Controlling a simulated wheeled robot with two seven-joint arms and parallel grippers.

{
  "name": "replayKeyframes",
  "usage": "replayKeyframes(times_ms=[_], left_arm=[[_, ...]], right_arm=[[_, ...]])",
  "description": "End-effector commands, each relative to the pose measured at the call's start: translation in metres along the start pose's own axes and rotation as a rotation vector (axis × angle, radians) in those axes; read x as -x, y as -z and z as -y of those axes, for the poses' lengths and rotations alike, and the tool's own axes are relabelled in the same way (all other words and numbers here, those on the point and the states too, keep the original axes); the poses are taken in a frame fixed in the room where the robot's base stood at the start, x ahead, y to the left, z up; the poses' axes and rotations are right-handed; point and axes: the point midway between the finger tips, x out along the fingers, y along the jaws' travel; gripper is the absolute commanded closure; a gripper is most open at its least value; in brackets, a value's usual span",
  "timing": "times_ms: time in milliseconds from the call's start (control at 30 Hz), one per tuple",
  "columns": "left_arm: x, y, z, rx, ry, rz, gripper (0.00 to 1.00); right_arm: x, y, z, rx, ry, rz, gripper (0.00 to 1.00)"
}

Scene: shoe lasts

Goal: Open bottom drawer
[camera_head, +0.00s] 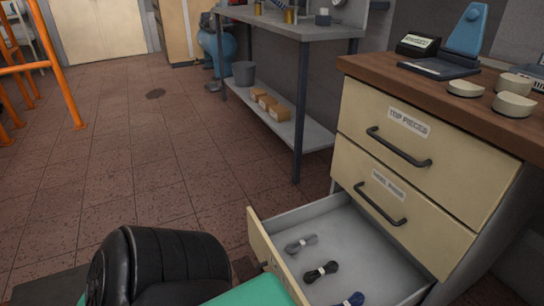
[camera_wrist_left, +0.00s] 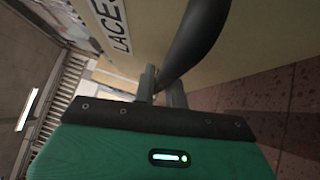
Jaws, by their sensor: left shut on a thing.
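The bottom drawer (camera_head: 340,244) of the cream cabinet is pulled out, with its grey inside showing. Several laces lie in it: a grey one (camera_head: 301,243), a black one (camera_head: 321,271) and a blue one at the lower edge. In the left wrist view its front (camera_wrist_left: 258,45) carries a "LACES" label (camera_wrist_left: 113,22). My left gripper (camera_wrist_left: 161,88) is shut on the dark handle (camera_wrist_left: 192,40) of this drawer. My right gripper is not in view.
Above are two shut drawers, "TOP PIECES" (camera_head: 425,150) and a middle one (camera_head: 400,205). The wooden top (camera_head: 450,88) bears pale round pieces and a blue device (camera_head: 467,30). A workbench (camera_head: 300,32) stands behind. The tiled floor (camera_head: 140,150) at left is clear.

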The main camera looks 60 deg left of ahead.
Motion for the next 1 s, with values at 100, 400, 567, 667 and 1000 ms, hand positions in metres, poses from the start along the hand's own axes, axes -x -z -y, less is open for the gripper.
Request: replayKeyframes(times_ms=[100,400,567,667,1000], left_arm=[[0.001,0.0,0.001,0.0,0.002,0.0,1.0],[0.001,0.0,0.001,0.0,0.002,0.0,0.66],[0.001,0.0,0.001,0.0,0.001,0.0,0.66],[0.0,0.0,0.0,0.0,0.001,0.0,0.66],[-0.005,-0.006,-0.04,0.002,-0.001,-0.002,0.66]], right_arm=[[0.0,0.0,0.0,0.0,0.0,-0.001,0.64],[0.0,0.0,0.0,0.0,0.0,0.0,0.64],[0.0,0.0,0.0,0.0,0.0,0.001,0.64],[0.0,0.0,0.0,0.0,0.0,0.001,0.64],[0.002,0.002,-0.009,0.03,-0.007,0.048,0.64]])
